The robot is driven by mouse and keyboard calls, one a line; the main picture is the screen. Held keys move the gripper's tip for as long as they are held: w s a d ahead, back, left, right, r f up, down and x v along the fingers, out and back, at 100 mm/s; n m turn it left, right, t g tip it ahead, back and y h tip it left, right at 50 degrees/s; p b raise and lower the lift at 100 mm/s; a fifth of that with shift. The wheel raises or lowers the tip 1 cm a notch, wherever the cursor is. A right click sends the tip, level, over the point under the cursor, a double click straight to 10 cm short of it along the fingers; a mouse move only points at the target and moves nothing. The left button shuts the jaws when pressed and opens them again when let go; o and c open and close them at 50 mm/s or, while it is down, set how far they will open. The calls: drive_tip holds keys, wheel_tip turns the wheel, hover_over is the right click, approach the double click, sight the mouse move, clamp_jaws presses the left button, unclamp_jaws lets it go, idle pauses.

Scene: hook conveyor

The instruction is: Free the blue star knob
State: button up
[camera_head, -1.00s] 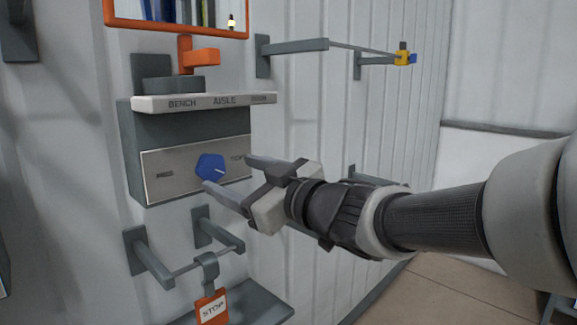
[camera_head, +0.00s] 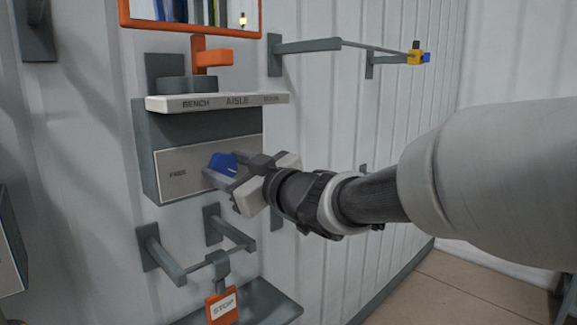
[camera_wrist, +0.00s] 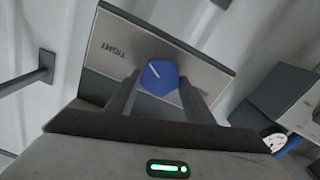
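The blue star knob (camera_head: 222,162) sits on the pale front plate (camera_head: 180,168) of a grey wall box. It also shows in the wrist view (camera_wrist: 158,76), with a white pointer line slanting toward the word TIGHT (camera_wrist: 119,45). The fingers hide part of the knob and plate.
A white ledge (camera_head: 216,102) marked BENCH and AISLE juts out above the plate. An orange bracket (camera_head: 208,54) stands over it. Below are grey wall hooks with a bar (camera_head: 206,262) and an orange STOP tag (camera_head: 221,305). A long rail (camera_head: 385,50) runs at upper right.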

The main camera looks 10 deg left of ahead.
drive_tip(key=shift+f+n+b, duration=0.15)
drive_tip(key=shift+n+b, duration=0.25)
drive_tip(key=shift+b, duration=0.05)
drive_tip(key=shift+c, duration=0.5)
drive_tip(key=n+b, duration=0.3)
drive_tip(key=shift+f+n, duration=0.15)
drive_tip(key=shift+n, duration=0.25)
drive_tip(key=n+b, duration=0.4)
drive_tip(key=n, duration=0.2)
drive_tip(key=shift+s+a+f+b, duration=0.1)
drive_tip(key=shift+f+b, duration=0.05)
drive_tip(key=shift+b, duration=0.25)
drive_tip(key=n+b, duration=0.3)
drive_tip(key=n, duration=0.2)
drive_tip(key=shift+f+n, duration=0.15)
drive_tip(key=shift+n, duration=0.25)
drive_tip(key=shift+n+b, duration=1.6)
drive_tip(key=shift+n, duration=0.9)
drive_tip(key=o, duration=1.1)
drive_tip(key=shift+c, duration=0.2)
